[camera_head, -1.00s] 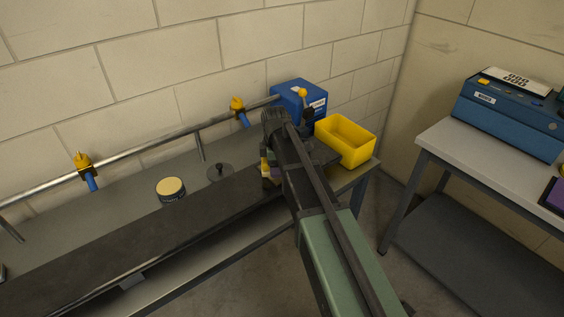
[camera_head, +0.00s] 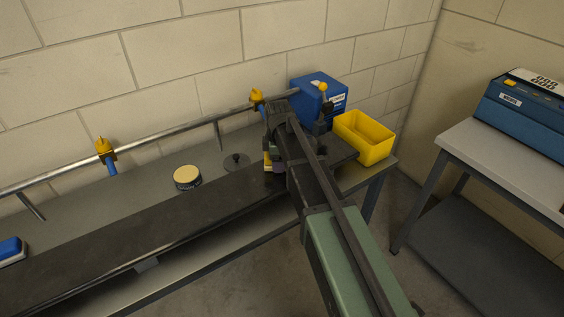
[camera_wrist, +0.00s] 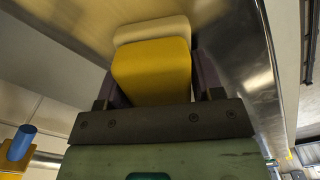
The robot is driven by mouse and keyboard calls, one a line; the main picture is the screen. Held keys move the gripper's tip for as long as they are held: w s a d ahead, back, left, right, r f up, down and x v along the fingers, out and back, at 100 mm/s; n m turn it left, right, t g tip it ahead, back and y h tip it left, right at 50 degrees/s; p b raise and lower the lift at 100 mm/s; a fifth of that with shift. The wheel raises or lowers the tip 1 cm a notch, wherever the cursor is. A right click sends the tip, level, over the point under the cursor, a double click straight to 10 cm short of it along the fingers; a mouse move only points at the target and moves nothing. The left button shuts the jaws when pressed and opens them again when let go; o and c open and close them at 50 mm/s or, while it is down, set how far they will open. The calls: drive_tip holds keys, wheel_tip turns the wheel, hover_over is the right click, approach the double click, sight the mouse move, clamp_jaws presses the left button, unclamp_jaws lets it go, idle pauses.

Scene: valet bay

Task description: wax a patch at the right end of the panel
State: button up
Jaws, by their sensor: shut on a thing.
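The dark, glossy panel (camera_head: 150,222) lies lengthwise along the bench. My gripper (camera_head: 272,160) is over its right part in the head view. In the wrist view my gripper (camera_wrist: 152,85) is shut on a yellow applicator block (camera_wrist: 152,68) with a cream pad (camera_wrist: 152,29) on its far side. The pad is at or very close to the shiny surface; I cannot tell whether it touches. My arm hides much of the panel's right end. An open wax tin (camera_head: 187,176) with a cream top stands behind the panel, with a dark round lid (camera_head: 237,162) to its right.
A yellow bin (camera_head: 366,140) and a blue box (camera_head: 318,95) stand at the bench's right end. A metal rail with yellow-and-blue clamps (camera_head: 106,152) runs behind. A blue-and-white block (camera_head: 11,250) lies at far left. A side table (camera_head: 480,150) holds a blue machine (camera_head: 525,112).

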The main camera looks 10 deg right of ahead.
drive_tip(key=shift+w+d+f, duration=0.1)
drive_tip(key=shift+w+d, duration=0.2)
drive_tip(key=shift+d, duration=0.5)
drive_tip(key=shift+w+d, duration=0.3)
drive_tip(key=shift+d, duration=0.45)
drive_tip(key=shift+w+d, duration=0.6)
drive_tip(key=shift+d, duration=1.05)
drive_tip(key=shift+w+d, duration=0.55)
drive_tip(key=shift+d, duration=1.1)
drive_tip(key=shift+w+d, duration=0.6)
drive_tip(key=shift+d, duration=1.05)
wheel_tip(320, 180, up, 6)
drive_tip(key=p, duration=0.6)
wheel_tip(320, 180, up, 3)
drive_tip(key=p, duration=0.3)
